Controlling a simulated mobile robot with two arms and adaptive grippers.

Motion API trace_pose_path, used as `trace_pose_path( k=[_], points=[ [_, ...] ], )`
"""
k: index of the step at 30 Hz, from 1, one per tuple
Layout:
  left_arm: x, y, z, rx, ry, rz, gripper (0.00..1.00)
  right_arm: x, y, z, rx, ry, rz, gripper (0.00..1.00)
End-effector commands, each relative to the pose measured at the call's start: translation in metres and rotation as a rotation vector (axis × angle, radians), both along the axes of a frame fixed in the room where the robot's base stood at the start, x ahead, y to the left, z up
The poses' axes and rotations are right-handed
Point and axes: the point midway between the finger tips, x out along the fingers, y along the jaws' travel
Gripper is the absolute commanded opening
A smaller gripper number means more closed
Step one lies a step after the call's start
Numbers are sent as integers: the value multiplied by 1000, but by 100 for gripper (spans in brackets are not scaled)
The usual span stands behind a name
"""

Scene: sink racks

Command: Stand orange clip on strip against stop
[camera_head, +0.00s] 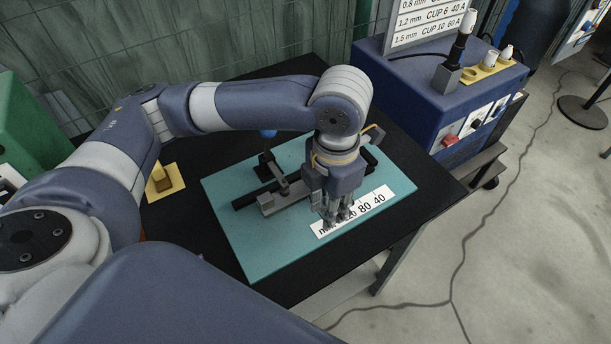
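My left gripper (335,218) points down over the teal board (252,250), just in front of the clamp fixture. Its fingers cover part of the white scale strip (375,202), marked 80 and 40. I cannot tell whether the fingers are apart or hold something. A grey metal strip (293,195) lies along a dark bar on the board, with a grey block (267,203) at its left end; its right part is behind my gripper. I cannot make out a separate stop or clearly identify the orange clip. My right gripper is not in view.
A clamp with a blue knob (268,133) stands behind the metal strip. A yellow plate (155,194) with an amber block (162,180) on it lies left of the board. A blue welding machine (408,92) stands at the back right. The board's front left is clear.

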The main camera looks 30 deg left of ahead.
Motion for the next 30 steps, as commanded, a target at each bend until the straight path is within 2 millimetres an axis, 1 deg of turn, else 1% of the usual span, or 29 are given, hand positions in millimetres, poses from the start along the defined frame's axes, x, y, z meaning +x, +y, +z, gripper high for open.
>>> trace_pose_path(
  k=[1,6,9,12,17,20,25,27,30],
  points=[
    [9,13,0,3,2,11,0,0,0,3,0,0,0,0],
    [37,49,-4,2,1,11,0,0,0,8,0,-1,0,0],
    [52,66,-6,1,0,8,0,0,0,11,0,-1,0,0],
    [62,78,-8,1,1,5,0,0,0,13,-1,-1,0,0],
    [68,85,-11,-1,1,2,0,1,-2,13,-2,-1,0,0],
    [67,85,-19,0,4,1,0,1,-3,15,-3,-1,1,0],
    [67,85,-42,1,2,0,0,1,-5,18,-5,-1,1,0],
    [67,85,-45,1,1,0,0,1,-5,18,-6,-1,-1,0],
    [68,85,-45,0,0,0,0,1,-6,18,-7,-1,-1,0]
  ],
)
